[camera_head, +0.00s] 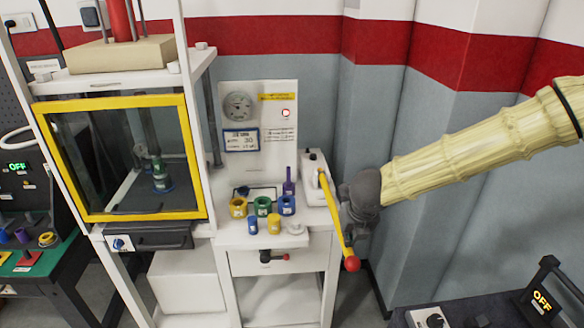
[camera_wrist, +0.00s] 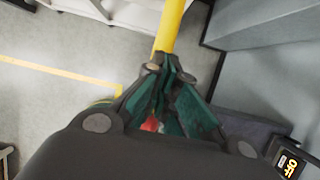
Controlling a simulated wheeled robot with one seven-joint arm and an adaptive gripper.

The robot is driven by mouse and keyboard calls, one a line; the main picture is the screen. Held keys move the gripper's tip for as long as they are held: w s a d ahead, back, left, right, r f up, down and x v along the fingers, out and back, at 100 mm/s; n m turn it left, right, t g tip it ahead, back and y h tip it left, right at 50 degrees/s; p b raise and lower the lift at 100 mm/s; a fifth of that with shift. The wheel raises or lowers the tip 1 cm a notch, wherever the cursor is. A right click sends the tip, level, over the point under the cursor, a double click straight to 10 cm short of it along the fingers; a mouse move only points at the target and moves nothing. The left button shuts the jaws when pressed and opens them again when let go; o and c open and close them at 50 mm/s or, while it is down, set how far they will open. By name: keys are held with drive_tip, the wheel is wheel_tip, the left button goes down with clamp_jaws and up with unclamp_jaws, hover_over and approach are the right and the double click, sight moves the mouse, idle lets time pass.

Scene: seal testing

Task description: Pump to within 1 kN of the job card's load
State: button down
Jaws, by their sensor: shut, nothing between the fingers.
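A yellow pump lever (camera_head: 335,217) with a red ball knob (camera_head: 352,264) slopes down from the white pump unit (camera_head: 318,188). My gripper (camera_head: 352,235) is close beside the lever's lower part; contact cannot be told. In the wrist view the gripper (camera_wrist: 168,70) is shut with nothing held. The yellow lever (camera_wrist: 170,28) runs up past its fingertips, and a bit of red (camera_wrist: 150,124) shows between the fingers. A round gauge (camera_head: 238,106) is on the white back panel; its needle is too small to read. The job card (camera_head: 241,140) below it appears to show 30.
The press's yellow-framed clear door (camera_head: 197,160) is closed, with a part (camera_head: 161,178) inside. Several coloured cups and small bottles stand on the white bench (camera_head: 222,228). A drawer (camera_head: 262,262) is beneath. A dark bench with an OFF display (camera_head: 542,300) is at lower right.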

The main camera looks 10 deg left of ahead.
drive_tip(key=shift+s+f+b, duration=0.15)
drive_tip(key=shift+f+b, duration=2.4)
drive_tip(key=shift+f, duration=1)
drive_tip(key=shift+r, duration=0.1)
drive_tip(key=r+p, duration=0.3)
drive_tip(key=r, duration=0.1)
drive_tip(key=r+p, duration=0.7)
drive_tip(key=r, duration=0.1)
drive_tip(key=shift+w, duration=0.25)
drive_tip(key=p+v, duration=0.2)
drive_tip(key=v, duration=0.6)
drive_tip(key=shift+s+f, duration=0.25)
drive_tip(key=shift+s, duration=0.15)
